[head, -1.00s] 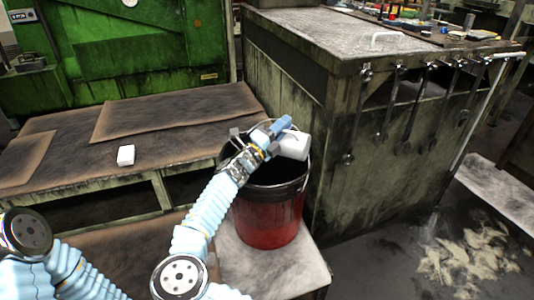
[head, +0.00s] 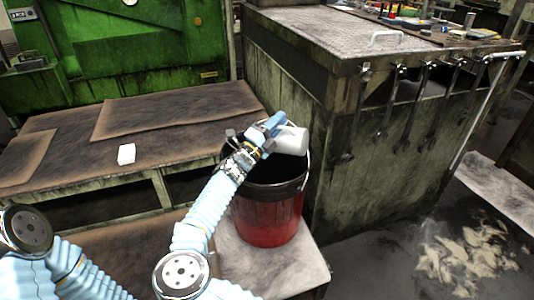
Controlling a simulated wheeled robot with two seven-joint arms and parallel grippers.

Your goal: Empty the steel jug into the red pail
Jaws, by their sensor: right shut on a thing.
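The red pail (head: 267,222) stands upright on a low worn platform, with a dark upper band and a thin wire handle. My right gripper (head: 268,133) is above the pail's rim, shut on the pale steel jug (head: 291,141). The jug lies tilted over on its side above the pail's opening. Its mouth and the inside of the pail are mostly hidden, and I cannot see anything flowing. My left arm shows at the lower left, but its gripper is out of view.
A small white block (head: 126,154) lies on the brown bench (head: 60,160) at left. A tall grimy cabinet (head: 345,190) with hanging wrenches (head: 395,110) stands close to the pail's right. A green machine (head: 120,50) stands behind the bench.

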